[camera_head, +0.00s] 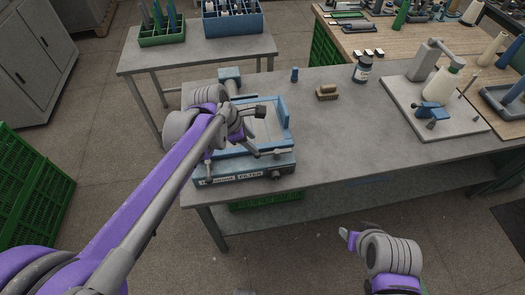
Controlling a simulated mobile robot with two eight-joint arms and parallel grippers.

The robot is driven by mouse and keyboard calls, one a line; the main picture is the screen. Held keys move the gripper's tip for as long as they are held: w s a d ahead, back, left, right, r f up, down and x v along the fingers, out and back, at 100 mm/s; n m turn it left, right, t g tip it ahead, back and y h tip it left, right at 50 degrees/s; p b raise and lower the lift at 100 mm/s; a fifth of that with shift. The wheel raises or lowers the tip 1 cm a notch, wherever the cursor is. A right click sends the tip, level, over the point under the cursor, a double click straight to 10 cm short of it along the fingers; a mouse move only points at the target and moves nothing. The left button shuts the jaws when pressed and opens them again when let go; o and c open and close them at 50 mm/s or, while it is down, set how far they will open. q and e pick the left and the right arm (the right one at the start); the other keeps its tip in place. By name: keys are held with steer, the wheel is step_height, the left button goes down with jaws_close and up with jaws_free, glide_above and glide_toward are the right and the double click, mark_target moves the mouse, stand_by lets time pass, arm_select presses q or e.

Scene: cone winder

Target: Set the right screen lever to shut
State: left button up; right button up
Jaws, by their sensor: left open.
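The blue-framed filter unit (240,172) sits near the left front corner of the grey bench, with lettering on its front that ends in "FILTER". The right screen lever (268,153) seems to be the grey bar at the front right of its top; its exact setting is hard to tell. My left gripper (256,128) is open over the middle and right of the unit, close behind that lever; I cannot tell whether they touch. My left arm hides the unit's left part. My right gripper (348,238) is low in front of the bench, apart from the unit; its jaws are unclear.
A winder plate with a cone (443,82) is at the right. The bench (340,150) is clear between unit and winder.

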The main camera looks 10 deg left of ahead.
mark_target(263, 155)
arm_select(q)
steer(key=x, duration=0.9)
steer(key=shift+w+d+f+b, duration=0.1)
steer(key=shift+d+f+b, duration=0.05)
steer(key=shift+f+b, duration=0.2)
jaws_close()
stand_by(0.9)
